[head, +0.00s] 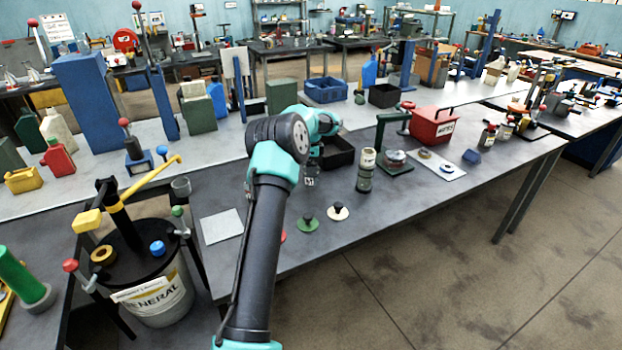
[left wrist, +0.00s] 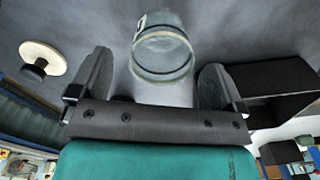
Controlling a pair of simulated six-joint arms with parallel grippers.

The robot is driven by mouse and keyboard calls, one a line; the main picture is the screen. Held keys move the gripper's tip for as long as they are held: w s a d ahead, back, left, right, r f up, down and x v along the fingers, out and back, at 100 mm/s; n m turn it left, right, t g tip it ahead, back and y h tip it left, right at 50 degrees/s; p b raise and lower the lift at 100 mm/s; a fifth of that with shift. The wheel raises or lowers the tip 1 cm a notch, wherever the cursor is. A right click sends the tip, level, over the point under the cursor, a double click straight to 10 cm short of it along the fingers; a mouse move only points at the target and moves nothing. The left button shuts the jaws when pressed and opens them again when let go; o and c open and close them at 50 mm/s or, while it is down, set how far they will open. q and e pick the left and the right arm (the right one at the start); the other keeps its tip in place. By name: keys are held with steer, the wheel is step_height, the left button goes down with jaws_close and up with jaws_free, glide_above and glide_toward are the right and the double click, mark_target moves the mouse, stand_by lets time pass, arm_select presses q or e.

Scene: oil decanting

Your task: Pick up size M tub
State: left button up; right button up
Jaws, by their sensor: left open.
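A clear, greenish round tub (left wrist: 163,52) stands between the two fingers of my left gripper (left wrist: 156,68) in the left wrist view, with gaps on both sides. My left gripper is open and holds nothing. Part of a pale label shows at the tub's edge, but its letter cannot be read. In the head view a small labelled tub (head: 310,181) shows just below my left wrist, partly hidden by my arm. The left fingers are mostly hidden there. My right gripper is not in view.
A black open bin (head: 338,153) is close behind the left gripper; it is at the right in the wrist view (left wrist: 268,88). Cream (head: 338,212) and green (head: 308,225) knobbed discs lie in front.

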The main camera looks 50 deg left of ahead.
arm_select(q)
steer(key=shift+f, duration=0.3)
steer(key=shift+w+f, duration=0.2)
steer(key=shift+f, duration=2.35)
steer(key=shift+c, duration=0.3)
steer(key=c, duration=0.9)
steer(key=shift+r, duration=0.15)
steer(key=shift+c, duration=0.2)
steer(key=shift+r, duration=1.8)
steer(key=s+d, duration=0.3)
steer(key=d, duration=0.1)
steer(key=s+d, duration=0.4)
steer(key=s+d+r, duration=0.1)
steer(key=s+d, duration=0.2)
steer(key=d, duration=0.1)
steer(key=shift+s+r, duration=0.1)
steer(key=shift+s, duration=0.2)
